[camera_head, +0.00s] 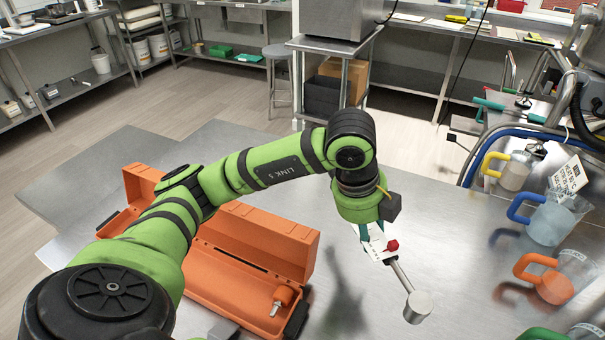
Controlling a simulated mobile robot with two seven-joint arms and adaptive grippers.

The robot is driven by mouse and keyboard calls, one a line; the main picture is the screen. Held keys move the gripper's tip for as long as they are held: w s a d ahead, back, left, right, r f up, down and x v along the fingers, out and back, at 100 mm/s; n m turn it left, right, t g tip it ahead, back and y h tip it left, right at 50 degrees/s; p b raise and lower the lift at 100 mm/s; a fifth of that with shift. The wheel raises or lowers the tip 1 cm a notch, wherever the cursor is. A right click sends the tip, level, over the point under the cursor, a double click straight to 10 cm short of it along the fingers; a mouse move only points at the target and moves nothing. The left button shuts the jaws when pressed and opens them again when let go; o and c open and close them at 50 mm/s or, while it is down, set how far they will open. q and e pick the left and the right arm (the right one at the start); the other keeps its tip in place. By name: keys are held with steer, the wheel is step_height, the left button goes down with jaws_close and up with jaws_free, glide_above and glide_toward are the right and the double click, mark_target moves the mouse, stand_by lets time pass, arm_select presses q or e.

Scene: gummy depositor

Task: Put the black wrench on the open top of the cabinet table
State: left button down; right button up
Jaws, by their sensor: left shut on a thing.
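My left gripper (376,243) hangs over the steel tabletop (455,265), right of an open orange toolbox (225,280). It is shut on a silver tool (402,277) with a thin shaft and a thick round metal head, which points down toward the front right. A red knob shows beside the fingers. I cannot tell whether the head touches the tabletop. I see no black wrench that I can make out. My right gripper is not in view.
An orange-handled item (281,300) lies in the toolbox. Several jugs stand along the right, including a blue-handled jug (549,222) and an orange-handled jug (553,285). A white label card (568,178) stands behind them. The tabletop between toolbox and jugs is mostly clear.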

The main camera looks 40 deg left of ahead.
arm_select(q)
steer(key=p, duration=0.3)
glide_above(352, 230)
steer(key=f, duration=0.4)
steer(key=s+f, duration=0.1)
steer(key=f, duration=0.1)
steer(key=shift+a+f, duration=0.1)
steer(key=shift+f, duration=0.1)
steer(key=shift+w+a+f, duration=0.1)
steer(key=shift+w+f, duration=0.05)
steer(key=shift+w, duration=0.05)
step_height(352, 230, down, 3)
steer(key=shift+f+p, duration=0.1)
steer(key=shift+p, duration=0.65)
steer(key=shift+f, duration=0.4)
steer(key=shift+f, duration=0.15)
steer(key=c, duration=0.7)
jaws_free()
steer(key=shift+c, duration=0.2)
steer(key=shift+s, duration=0.1)
